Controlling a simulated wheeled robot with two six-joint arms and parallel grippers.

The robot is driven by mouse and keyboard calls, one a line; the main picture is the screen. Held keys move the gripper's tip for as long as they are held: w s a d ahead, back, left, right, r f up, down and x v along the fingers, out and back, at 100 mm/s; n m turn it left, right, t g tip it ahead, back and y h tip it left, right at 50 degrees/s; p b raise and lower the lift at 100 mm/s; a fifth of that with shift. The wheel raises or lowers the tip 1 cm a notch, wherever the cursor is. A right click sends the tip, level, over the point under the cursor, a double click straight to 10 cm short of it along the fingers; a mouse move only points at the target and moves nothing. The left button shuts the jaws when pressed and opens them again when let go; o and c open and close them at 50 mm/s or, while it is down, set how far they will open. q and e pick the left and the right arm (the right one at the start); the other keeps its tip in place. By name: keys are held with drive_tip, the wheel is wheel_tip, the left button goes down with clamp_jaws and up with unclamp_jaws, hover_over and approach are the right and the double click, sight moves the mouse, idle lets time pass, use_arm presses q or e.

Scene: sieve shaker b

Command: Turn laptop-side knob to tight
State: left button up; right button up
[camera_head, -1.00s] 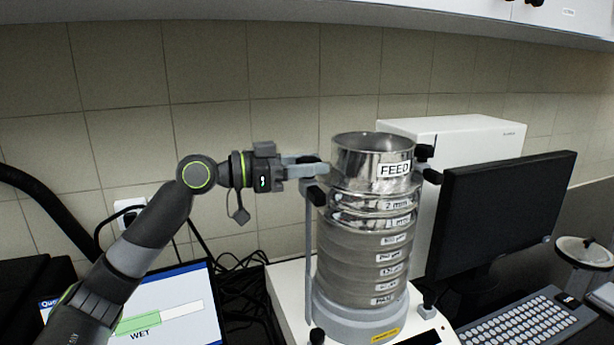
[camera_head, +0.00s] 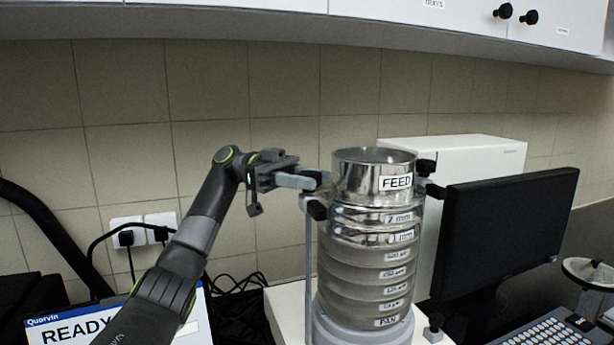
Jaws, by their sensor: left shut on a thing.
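The sieve stack (camera_head: 343,250) stands upright on the shaker, with its FEED pan on top and a clamp on each side. The laptop (camera_head: 50,333) is at the lower left, so the left clamp's black knob (camera_head: 322,178) is the laptop-side one. My left gripper (camera_head: 312,180) reaches in from the left and is shut on that knob, whose body is largely hidden by the fingers. The angle of the knob cannot be told. A black clamp end (camera_head: 317,209) sits just below. My right gripper is not in view.
A black monitor (camera_head: 505,235) stands close on the right, with a keyboard (camera_head: 550,335) in front. A white box (camera_head: 480,155) is behind the stack. Cables (camera_head: 235,290) lie left of the shaker. A wall cabinet (camera_head: 400,20) hangs above.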

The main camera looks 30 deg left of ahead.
use_arm(q)
drive_tip(key=shift+m+g+y+p, duration=0.4)
drive_tip(key=shift+m+g, duration=0.6)
drive_tip(key=shift+g, duration=0.5)
drive_tip(key=shift+f+g, duration=0.1)
drive_tip(key=shift+g, duration=0.2)
drive_tip(key=o, duration=1)
drive_tip(key=shift+d, duration=0.2)
drive_tip(key=shift+a, duration=0.1)
